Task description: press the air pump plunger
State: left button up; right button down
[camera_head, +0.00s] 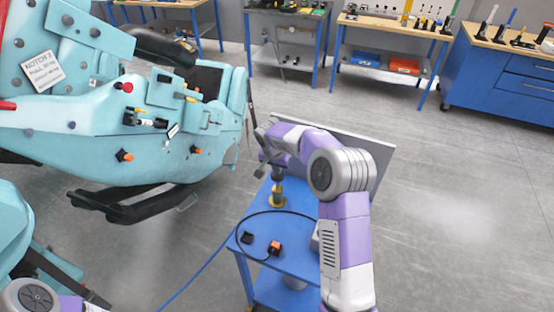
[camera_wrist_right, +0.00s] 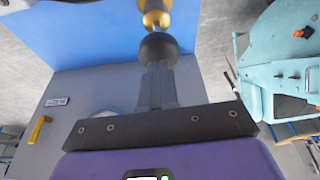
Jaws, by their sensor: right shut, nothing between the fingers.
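The air pump stands on the blue cart (camera_head: 300,262); its gold body (camera_head: 278,198) shows in the head view below my right wrist. In the right wrist view its plunger has a round black knob (camera_wrist_right: 158,47) on a gold shaft (camera_wrist_right: 156,18). My right gripper (camera_wrist_right: 157,72) is shut and empty, with its dark fingertips lined up with the knob. The tips are very close to the knob; whether they touch it I cannot tell. In the head view the right fingers are small and partly hidden by my wrist. My left gripper cannot be made out; only part of that arm shows at bottom left.
An orange-topped box (camera_head: 275,247) and a black box (camera_head: 247,238) lie on the cart with a black hose. A grey panel (camera_head: 352,150) rises at its back. The teal coaster train (camera_head: 60,140) stands left. Workbenches (camera_head: 390,32) line the back. Floor right is clear.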

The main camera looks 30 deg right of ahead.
jog(key=shift+f, duration=0.3)
